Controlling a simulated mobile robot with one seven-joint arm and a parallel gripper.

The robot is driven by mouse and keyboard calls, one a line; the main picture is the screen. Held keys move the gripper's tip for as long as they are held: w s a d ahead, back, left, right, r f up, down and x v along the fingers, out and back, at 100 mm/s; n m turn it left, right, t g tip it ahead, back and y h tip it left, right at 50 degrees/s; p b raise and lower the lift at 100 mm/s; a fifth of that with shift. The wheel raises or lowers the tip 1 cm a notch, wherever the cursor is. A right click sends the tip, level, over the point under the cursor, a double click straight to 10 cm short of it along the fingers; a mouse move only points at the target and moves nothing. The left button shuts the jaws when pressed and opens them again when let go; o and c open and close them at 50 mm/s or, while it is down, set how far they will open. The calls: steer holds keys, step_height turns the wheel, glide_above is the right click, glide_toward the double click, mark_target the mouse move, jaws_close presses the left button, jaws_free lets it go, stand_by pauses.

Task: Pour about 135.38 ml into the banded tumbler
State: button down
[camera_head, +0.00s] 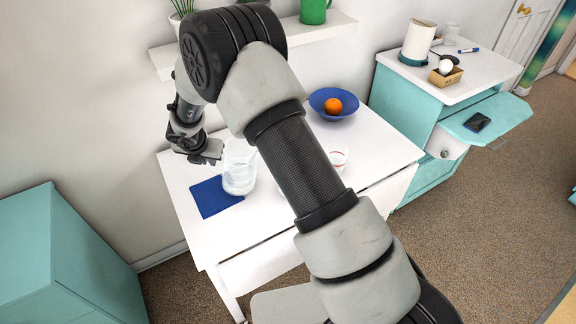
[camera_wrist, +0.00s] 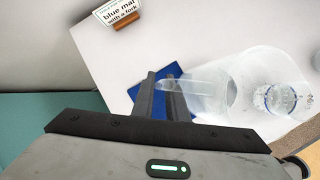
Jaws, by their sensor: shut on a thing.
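A clear jug (camera_head: 239,168) is at the left of the white table, by the blue mat (camera_head: 212,198). My gripper (camera_head: 212,155) is shut on the jug's handle side; the jug looks near upright, and I cannot tell whether it touches the table. In the wrist view, the jug (camera_wrist: 228,88) is right of my fingers (camera_wrist: 163,98). A round clear shape (camera_wrist: 275,98) that seems to hold water shows at its right; I cannot tell if it is the jug's inside or a separate glass.
A blue bowl (camera_head: 331,104) with an orange (camera_head: 333,106) is at the table's back. A teal cabinet (camera_head: 410,105) with an open drawer (camera_head: 490,118) stands at right.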

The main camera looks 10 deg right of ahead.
steer(key=shift+w+a+f+h+p, duration=0.2)
steer(key=shift+a+h+p, duration=0.05)
steer(key=shift+h+p, duration=0.5)
